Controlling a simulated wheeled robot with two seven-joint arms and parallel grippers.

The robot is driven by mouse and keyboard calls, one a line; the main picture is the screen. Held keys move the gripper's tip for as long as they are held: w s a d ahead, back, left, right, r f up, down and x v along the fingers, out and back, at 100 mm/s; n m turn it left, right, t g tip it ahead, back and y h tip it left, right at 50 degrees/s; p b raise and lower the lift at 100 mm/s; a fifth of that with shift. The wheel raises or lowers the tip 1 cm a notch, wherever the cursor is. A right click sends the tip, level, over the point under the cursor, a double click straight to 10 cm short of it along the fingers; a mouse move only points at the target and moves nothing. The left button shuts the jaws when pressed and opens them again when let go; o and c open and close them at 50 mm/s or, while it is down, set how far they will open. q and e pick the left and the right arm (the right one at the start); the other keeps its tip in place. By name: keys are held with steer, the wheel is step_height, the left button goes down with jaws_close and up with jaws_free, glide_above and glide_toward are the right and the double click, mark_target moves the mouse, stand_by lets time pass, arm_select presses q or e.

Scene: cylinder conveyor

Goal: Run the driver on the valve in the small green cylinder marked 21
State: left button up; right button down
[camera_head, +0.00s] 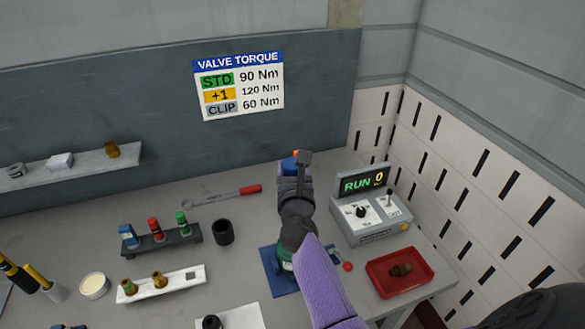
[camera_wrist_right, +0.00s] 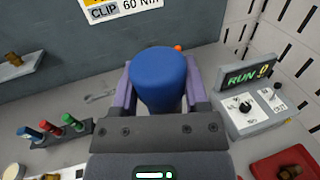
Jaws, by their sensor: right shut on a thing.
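My right gripper (camera_head: 296,172) is raised over the back of the bench, in front of the wall. In the wrist view, its purple fingers (camera_wrist_right: 160,88) are shut on the blue driver (camera_wrist_right: 159,77). In the head view only a little blue and orange of the held tool shows past the gripper. Below, a blue mat (camera_head: 272,278) lies on the bench, partly hidden by my right arm. A bit of a green cylinder (camera_head: 284,264) shows beside the arm there. Its marking and valve are hidden. My left gripper is not seen.
A grey box (camera_head: 370,218) with a "RUN 0" display, knob and lever stands right. A red tray (camera_head: 400,271) holds a brown fitting. Left are a rack (camera_head: 162,243) with blue, red and green pieces, a black cup (camera_head: 223,232), a white holder (camera_head: 162,286) and a wrench (camera_head: 222,197).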

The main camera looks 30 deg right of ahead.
steer(key=shift+f, duration=0.1)
stand_by(0.3)
steer(key=shift+f, duration=0.15)
stand_by(0.4)
steer(key=shift+f, duration=0.1)
stand_by(0.6)
steer(key=shift+f, duration=0.1)
stand_by(0.7)
stand_by(0.8)
